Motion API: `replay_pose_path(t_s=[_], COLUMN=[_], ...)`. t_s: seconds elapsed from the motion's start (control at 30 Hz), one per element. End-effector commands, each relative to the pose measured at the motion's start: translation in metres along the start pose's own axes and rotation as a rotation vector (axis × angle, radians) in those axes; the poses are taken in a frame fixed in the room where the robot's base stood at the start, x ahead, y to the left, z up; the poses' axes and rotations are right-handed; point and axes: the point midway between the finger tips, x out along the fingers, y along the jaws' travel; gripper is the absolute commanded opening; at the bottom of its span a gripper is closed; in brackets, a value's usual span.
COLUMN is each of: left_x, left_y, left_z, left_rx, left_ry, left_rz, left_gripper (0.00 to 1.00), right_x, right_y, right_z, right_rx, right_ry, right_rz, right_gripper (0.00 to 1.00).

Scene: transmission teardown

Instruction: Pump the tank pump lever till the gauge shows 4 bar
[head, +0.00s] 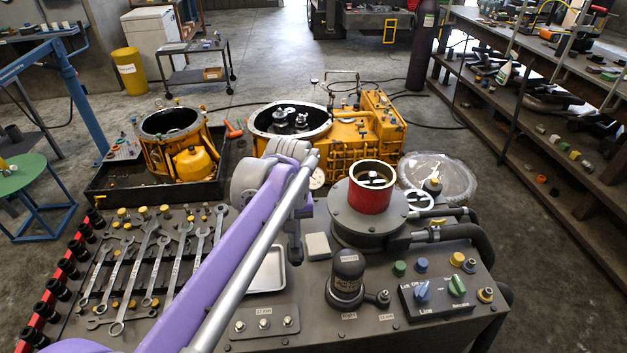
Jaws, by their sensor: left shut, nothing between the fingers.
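My left arm reaches in from the bottom left. Its gripper (295,248) points down over the grey bench top, left of the grey round tank (346,222) with the red collar (370,198). The fingers are shut and hold nothing. A small pale round face, perhaps the gauge (317,180), shows partly behind my arm; its reading is too small to tell. I cannot make out the pump lever for sure; my arm covers part of the area. My right gripper is not in view.
Several wrenches (137,272) lie on the bench at left. A black-capped cylinder (347,280) and a knob box (438,298) stand at front right. A black hose (458,232) curves beside the tank. Yellow housings (372,140) stand behind. A metal tray (266,272) lies near the gripper.

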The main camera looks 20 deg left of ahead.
Motion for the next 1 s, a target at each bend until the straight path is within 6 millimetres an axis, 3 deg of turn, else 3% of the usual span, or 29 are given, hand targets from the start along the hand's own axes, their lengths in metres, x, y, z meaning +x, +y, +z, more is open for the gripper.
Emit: replay_pose_path(t_s=[0.6,1.0], left_x=[-0.074,-0.076], left_y=[0.000,0.000], left_z=[-0.001,0.000], left_rx=[0.000,0.000], left_ry=[0.002,0.000], left_rz=[0.001,0.000], left_gripper=[0.00,0.00], right_x=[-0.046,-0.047], right_y=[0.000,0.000], right_z=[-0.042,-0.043], right_rx=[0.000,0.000], right_ry=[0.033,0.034], right_rz=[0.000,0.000], right_gripper=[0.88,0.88])
